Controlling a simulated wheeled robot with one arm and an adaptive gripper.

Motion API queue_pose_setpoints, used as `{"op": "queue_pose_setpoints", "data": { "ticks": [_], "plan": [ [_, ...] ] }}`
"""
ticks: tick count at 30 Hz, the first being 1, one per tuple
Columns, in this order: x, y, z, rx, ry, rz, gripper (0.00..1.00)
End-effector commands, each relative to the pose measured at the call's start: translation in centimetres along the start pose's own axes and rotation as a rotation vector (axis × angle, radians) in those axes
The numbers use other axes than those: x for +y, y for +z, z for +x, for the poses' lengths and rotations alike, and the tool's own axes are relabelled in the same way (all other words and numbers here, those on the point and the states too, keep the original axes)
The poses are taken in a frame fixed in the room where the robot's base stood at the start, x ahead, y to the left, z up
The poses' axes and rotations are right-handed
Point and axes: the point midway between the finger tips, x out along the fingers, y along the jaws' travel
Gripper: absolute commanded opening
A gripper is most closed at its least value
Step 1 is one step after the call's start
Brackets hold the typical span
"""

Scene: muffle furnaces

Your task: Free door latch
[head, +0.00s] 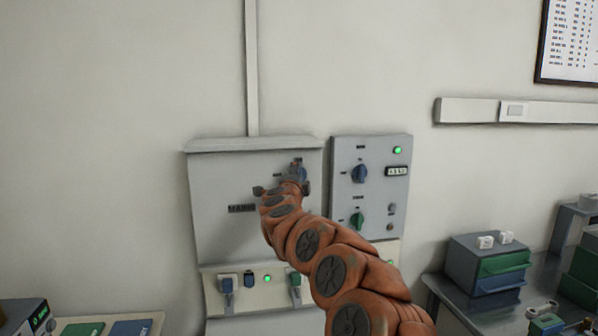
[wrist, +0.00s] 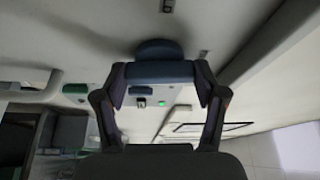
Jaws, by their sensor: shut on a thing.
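The door latch handle (head: 301,172) is blue and sits on the upper right of the grey furnace door (head: 218,180). In the wrist view the latch handle (wrist: 158,70) shows as a blue-grey bar with a rounded blue part above it. My gripper (head: 287,187) is at the latch in the head view, and my orange arm reaches up to it from the lower right. In the wrist view my gripper (wrist: 160,76) has one finger at each end of the bar and is shut on it. The gripper and arm hide part of the latch and the door's lower right.
A control box (head: 371,205) with a blue knob (head: 359,173), a green knob (head: 357,220) and a green light stands close on the right. Below the door is a panel (head: 255,299) with switches. A side table with grey and green boxes (head: 488,266) is at the right.

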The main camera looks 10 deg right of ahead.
Motion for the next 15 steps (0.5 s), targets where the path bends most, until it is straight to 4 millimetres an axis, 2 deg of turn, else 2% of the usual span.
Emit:
{"op": "queue_pose_setpoints", "data": {
  "ticks": [1,15],
  "plan": [
    [-0.44,-0.10,0.02,0.001,0.009,0.025,0.36],
    [-0.15,-0.11,0.03,0.002,0.056,0.140,0.36]
  ]
}}
